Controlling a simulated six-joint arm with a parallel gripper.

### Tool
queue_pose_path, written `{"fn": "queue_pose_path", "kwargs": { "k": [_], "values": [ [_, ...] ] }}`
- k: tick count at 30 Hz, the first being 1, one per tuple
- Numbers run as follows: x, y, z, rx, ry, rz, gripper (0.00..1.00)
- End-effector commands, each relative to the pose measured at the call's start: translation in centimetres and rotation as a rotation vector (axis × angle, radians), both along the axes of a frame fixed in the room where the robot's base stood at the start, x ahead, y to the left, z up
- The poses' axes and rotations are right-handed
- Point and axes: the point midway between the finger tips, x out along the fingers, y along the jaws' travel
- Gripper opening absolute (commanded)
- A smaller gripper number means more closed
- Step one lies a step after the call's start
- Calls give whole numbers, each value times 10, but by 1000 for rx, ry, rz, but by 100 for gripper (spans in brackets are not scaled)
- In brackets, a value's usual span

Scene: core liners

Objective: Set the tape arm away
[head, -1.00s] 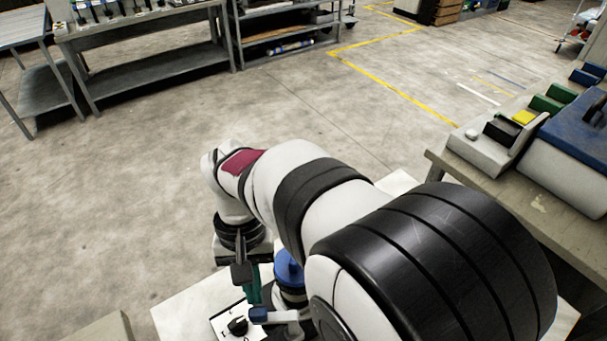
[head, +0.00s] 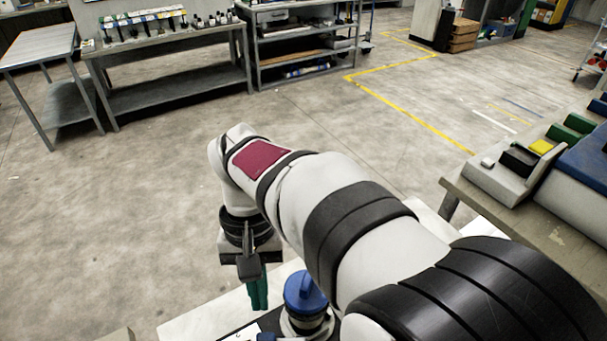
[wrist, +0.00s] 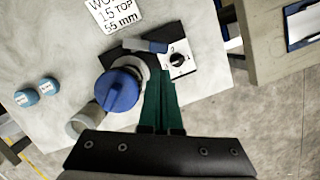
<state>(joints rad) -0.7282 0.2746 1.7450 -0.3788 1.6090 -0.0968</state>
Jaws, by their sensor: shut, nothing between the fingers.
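My gripper has green fingers that are shut and empty, seen in the wrist view (wrist: 161,90) and the head view (head: 258,306). A short arm with a blue-grey end (wrist: 157,46), which looks like the tape arm, lies just beyond the fingertips in the wrist view. It is apart from the fingers as far as I can tell, and partly hidden. A blue-capped round fixture (wrist: 117,90) stands left of the fingers; it also shows in the head view (head: 305,292), right of my gripper. A white dial plate with a black knob (wrist: 179,60) is beyond the fingertips to the right.
A white worktable (wrist: 60,50) carries these things. A printed card (wrist: 113,14) lies at the far side. A neighbouring bench (head: 530,230) with a tray and blue-lidded box is at right.

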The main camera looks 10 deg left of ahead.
Motion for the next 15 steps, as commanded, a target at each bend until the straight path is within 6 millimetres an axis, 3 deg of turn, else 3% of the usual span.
{"fn": "queue_pose_path", "kwargs": {
  "k": [6,15],
  "values": [
    [10,3,38,1,-1,1,0],
    [12,3,49,0,0,1,0]
  ]
}}
